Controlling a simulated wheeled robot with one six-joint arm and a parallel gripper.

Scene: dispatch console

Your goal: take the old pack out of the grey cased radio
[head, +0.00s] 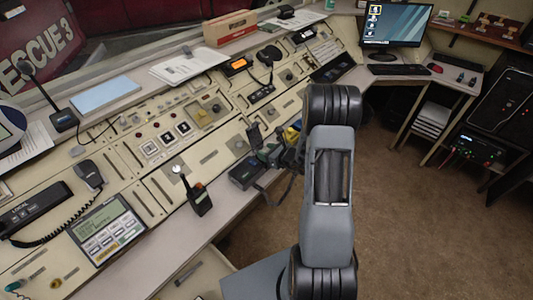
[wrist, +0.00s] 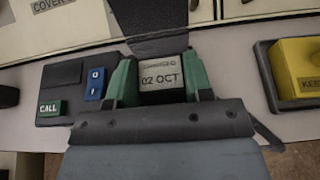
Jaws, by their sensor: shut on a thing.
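My gripper (wrist: 160,82), with green fingertips, is shut on a pale pack (wrist: 161,80) marked "02 OCT" in the wrist view. One finger is on each side of the pack. A dark grey body (wrist: 165,14), probably the grey cased radio, stands just beyond the pack; it also shows as a dark upright shape in the head view (head: 255,135). I cannot tell whether the pack is still seated in it. In the head view my arm and the clutter around it mostly hide the gripper and pack.
A dark box (wrist: 72,88) with a green CALL button and a blue switch is left of my gripper. A yellow block (wrist: 299,66) in a dark tray is to the right. Another black radio (head: 199,200) stands on the console ledge. The floor on the right is clear.

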